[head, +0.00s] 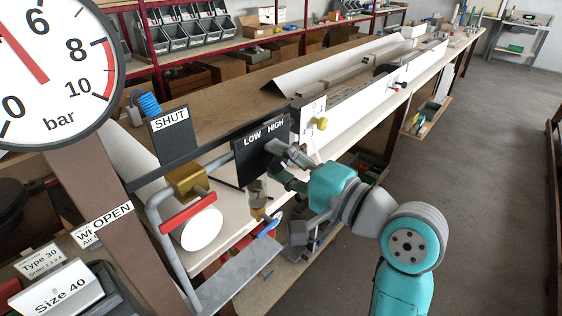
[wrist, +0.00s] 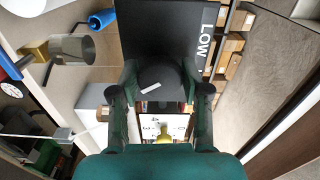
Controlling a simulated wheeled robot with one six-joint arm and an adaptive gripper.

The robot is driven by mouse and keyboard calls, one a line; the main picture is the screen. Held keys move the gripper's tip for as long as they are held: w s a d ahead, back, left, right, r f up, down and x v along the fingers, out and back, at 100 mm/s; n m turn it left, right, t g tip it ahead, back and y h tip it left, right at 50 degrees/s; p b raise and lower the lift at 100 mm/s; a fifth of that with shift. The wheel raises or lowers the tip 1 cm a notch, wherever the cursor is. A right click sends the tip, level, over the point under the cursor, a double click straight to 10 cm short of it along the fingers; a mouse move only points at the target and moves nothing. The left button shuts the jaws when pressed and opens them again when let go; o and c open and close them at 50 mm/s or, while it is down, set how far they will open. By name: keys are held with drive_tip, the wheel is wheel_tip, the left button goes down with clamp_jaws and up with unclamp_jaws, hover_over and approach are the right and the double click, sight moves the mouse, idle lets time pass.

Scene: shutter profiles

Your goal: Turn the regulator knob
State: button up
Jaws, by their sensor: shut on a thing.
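The regulator knob (wrist: 158,76) is a dark round knob with a white mark on its face, in the wrist view. It sits in front of a black plate (wrist: 150,28) lettered LOW; in the head view the plate (head: 246,165) reads LOW and HIGH. My gripper (wrist: 160,82) has one finger on each side of the knob and is shut on it. In the head view my gripper (head: 276,162) is at the plate and hides most of the knob. The pressure gauge (head: 60,75), marked in bar, is cut off at upper left; its red needle slants up and left.
A yellow knob (head: 320,124) sits on a white panel just beyond. The floor (head: 460,200) at right is open.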

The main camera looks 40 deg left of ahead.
drive_tip(key=shift+m, duration=0.4)
drive_tip(key=o, duration=1.1)
drive_tip(key=shift+d, duration=0.1)
drive_tip(key=d, duration=0.8)
drive_tip(key=s+d, duration=0.1)
drive_tip(key=d, duration=0.2)
drive_tip(key=shift+d, duration=0.4)
drive_tip(key=shift+w+f, duration=0.1)
drive_tip(key=shift+f, duration=0.05)
